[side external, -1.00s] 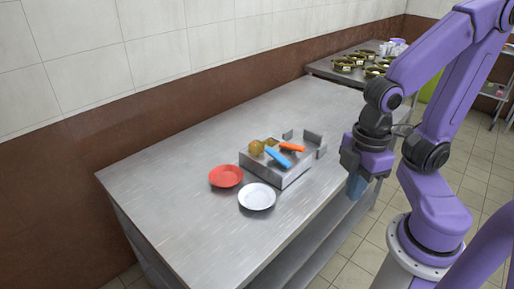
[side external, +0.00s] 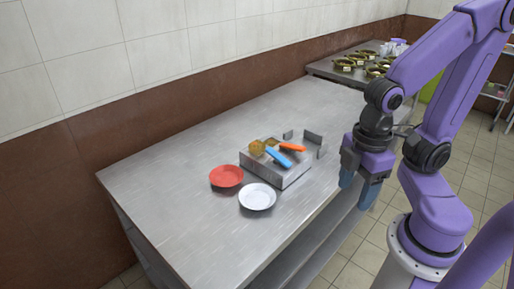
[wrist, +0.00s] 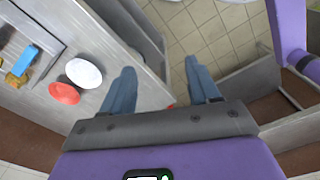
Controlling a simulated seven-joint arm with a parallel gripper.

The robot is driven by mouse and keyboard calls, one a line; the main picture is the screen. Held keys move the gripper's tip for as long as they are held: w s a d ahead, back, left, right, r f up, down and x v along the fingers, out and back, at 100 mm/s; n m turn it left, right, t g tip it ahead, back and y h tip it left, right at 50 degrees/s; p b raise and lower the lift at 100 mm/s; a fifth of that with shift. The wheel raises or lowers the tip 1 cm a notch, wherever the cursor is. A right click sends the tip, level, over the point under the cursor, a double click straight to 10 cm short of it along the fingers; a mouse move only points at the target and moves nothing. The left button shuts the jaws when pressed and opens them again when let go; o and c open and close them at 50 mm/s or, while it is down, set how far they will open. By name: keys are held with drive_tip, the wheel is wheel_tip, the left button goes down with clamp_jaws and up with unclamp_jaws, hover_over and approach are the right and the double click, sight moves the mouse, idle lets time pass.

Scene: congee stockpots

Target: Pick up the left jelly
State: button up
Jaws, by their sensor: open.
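Two amber lumps, which look like the jellies, sit in a grey metal tray (side external: 284,180) on the steel table. The left amber lump (side external: 257,147) shows clearly in the side view. The other amber lump (side external: 271,142) is behind it and partly hidden. In the wrist view, amber (wrist: 14,80) shows at the left edge. My gripper (side external: 358,186) is open and empty, past the table's front edge, right of the tray and well apart from it. Its two spread fingers also show in the wrist view (wrist: 159,67).
A blue-handled item (side external: 278,157) and an orange-handled item (side external: 292,147) lie across the tray. A red plate (side external: 226,176) and a white plate (side external: 257,197) are in front of it. A metal bracket (side external: 314,140) stands behind. The table's left part is clear.

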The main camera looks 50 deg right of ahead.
drive_tip(key=w+a+r+m+h, duration=0.15)
drive_tip(key=w+a+m, duration=0.25)
drive_tip(key=w+m, duration=1.25)
drive_tip(key=w, duration=1)
drive_tip(key=m+h, duration=0.4)
drive_tip(key=m, duration=1)
hover_over(256, 144)
drive_tip(key=a, duration=0.2)
drive_tip(key=shift+y, duration=0.25)
drive_tip(key=f, duration=1.2)
drive_tip(key=shift+s+a+f, duration=0.1)
drive_tip(key=shift+s+f, duration=0.1)
drive_tip(key=shift+f, duration=0.15)
drive_tip(key=shift+x, duration=2.95)
drive_tip(key=shift+w+a, duration=0.1)
drive_tip(key=shift+w, duration=0.05)
drive_tip(key=c, duration=0.8)
